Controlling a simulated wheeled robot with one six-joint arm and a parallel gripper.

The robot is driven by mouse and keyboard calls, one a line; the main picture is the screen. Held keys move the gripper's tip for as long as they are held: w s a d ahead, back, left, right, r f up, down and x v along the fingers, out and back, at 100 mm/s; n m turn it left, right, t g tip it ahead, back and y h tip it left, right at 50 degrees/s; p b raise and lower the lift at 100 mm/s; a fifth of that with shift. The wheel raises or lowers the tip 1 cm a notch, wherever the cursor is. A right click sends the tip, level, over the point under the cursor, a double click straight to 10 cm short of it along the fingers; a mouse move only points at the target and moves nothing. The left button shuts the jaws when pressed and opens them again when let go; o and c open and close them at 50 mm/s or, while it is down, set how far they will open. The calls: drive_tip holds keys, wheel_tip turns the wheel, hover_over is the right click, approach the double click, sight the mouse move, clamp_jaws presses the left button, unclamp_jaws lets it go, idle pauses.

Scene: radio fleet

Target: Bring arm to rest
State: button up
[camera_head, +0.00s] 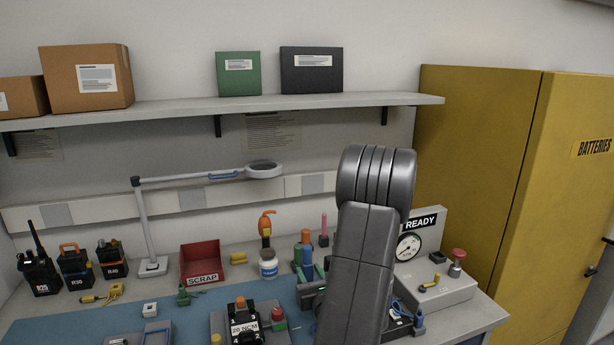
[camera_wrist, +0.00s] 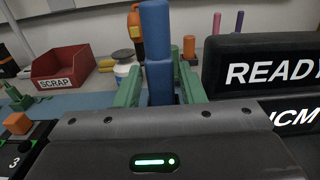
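My gripper shows in the wrist view (camera_wrist: 162,88) as a dark housing with a lit green bar and two green fingers set apart. A blue upright handle (camera_wrist: 155,45) stands between or just beyond the fingers, with a gap visible beside it on the right. I see no firm contact. In the head view my grey arm link covers the bench centre right. My gripper (camera_head: 312,276) is partly hidden behind it, low over the bench near the upright coloured handles.
The READY tester (camera_head: 440,288) stands close right of my arm. A shelf (camera_head: 180,107) runs above; a yellow cabinet (camera_head: 480,160) stands right.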

drive_tip(key=x, duration=0.3)
drive_tip(key=shift+w+a+f, duration=0.1)
drive_tip(key=shift+f, duration=0.05)
drive_tip(key=shift+r, duration=0.75)
